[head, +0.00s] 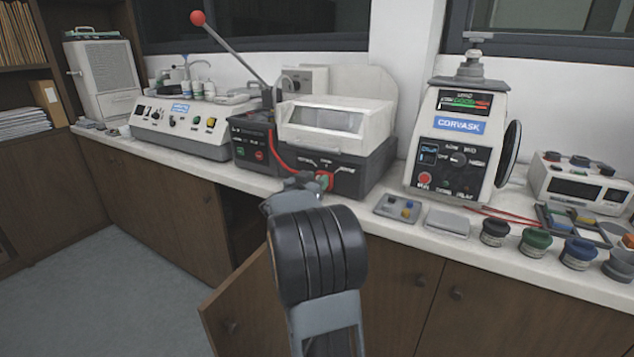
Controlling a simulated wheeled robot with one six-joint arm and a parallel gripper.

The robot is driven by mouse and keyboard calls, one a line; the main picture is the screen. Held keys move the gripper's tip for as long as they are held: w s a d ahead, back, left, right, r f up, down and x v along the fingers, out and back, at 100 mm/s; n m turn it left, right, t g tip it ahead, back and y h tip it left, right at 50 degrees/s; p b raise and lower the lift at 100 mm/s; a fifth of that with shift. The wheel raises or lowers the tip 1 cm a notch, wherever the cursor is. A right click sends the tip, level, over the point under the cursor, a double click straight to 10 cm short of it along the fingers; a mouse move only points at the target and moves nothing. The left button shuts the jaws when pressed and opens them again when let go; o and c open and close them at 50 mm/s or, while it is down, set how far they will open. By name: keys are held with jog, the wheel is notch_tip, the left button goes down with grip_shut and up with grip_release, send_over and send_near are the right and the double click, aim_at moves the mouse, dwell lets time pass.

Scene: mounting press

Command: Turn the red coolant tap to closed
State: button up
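A small red part that looks like the coolant tap (326,181) shows low on the front of the dark-based machine with a clear-windowed white hood (335,120). A red hose curves down towards it. My gripper (303,181) is at the front of this machine, just left of the red part. My own wrist and arm cover the area below it. The fingers are small and partly hidden, so I cannot tell if they are open or touching the tap. The tap handle's angle is too small to read.
A press with a red-knobbed lever (197,18) stands left of the hood. A cabinet door (240,305) hangs open below the counter, left of my arm.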

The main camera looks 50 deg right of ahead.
jog(key=shift+d, duration=0.3)
grip_shut()
dwell(0.3)
